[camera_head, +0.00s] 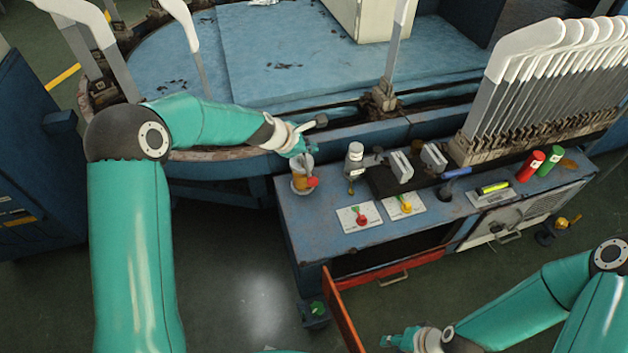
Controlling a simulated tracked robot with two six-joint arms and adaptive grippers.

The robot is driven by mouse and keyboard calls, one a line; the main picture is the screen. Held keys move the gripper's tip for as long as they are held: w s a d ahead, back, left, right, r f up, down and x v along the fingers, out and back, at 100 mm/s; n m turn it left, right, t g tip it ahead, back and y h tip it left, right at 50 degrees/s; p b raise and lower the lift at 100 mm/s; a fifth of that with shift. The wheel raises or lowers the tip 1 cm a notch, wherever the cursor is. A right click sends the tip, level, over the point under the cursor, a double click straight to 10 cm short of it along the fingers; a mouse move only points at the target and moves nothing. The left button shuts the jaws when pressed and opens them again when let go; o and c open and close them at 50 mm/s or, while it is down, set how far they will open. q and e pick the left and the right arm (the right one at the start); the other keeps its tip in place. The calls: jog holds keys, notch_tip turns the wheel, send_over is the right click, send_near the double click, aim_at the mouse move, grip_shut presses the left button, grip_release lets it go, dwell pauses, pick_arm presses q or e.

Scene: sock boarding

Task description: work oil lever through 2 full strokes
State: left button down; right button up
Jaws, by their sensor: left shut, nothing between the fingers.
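The oil unit, with an amber cup (299,183) and a red part (312,182) on its right, sits at the left end of the blue bench. My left gripper (305,156) is shut and empty, over the cup and beside the lever. It hides part of the unit, and I cannot tell whether it touches the lever. My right gripper (388,342) is low at the bottom edge, away from the bench; its fingers are too unclear to judge.
The blue bench (300,228) also carries a grey-capped bottle (355,158), two small cards with red and yellow parts, and red and green cylinders (530,166). An open red drawer front (342,315) juts out below. White sock boards (525,50) stand at right.

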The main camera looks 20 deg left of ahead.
pick_arm(q)
jog(key=b, duration=0.7)
send_over(310, 184)
jog(key=w, duration=0.2)
jog(key=f, duration=0.6)
jog(key=shift+s+a+f, duration=0.15)
jog(key=shift+s+f, duration=0.05)
jog(key=shift+f, duration=0.05)
jog(key=shift+s+f+b, duration=0.15)
jog(key=shift+f+b, duration=0.4)
jog(key=shift+f, duration=0.25)
jog(key=shift+f, duration=0.15)
jog(key=shift+s+f+b, duration=0.1)
jog(key=shift+f+b, duration=0.1)
jog(key=shift+b, duration=0.1)
jog(key=shift+s+d+f+b, duration=0.15)
jog(key=shift+f+b, duration=0.95)
jog(key=shift+f, duration=0.05)
jog(key=shift+s+d+f+b, duration=0.15)
jog(key=shift+f+b, duration=0.95)
jog(key=shift+f, duration=0.05)
dwell(1.3)
jog(key=shift+r, duration=0.1)
dwell(0.5)
jog(key=shift+w+a+r+p, duration=0.1)
jog(key=shift+w+r+p, duration=0.05)
jog(key=shift+r+p, duration=1.25)
jog(key=shift+w+a+r+p, duration=0.1)
jog(key=shift+w+r+p, duration=0.05)
jog(key=shift+r+p, duration=1.25)
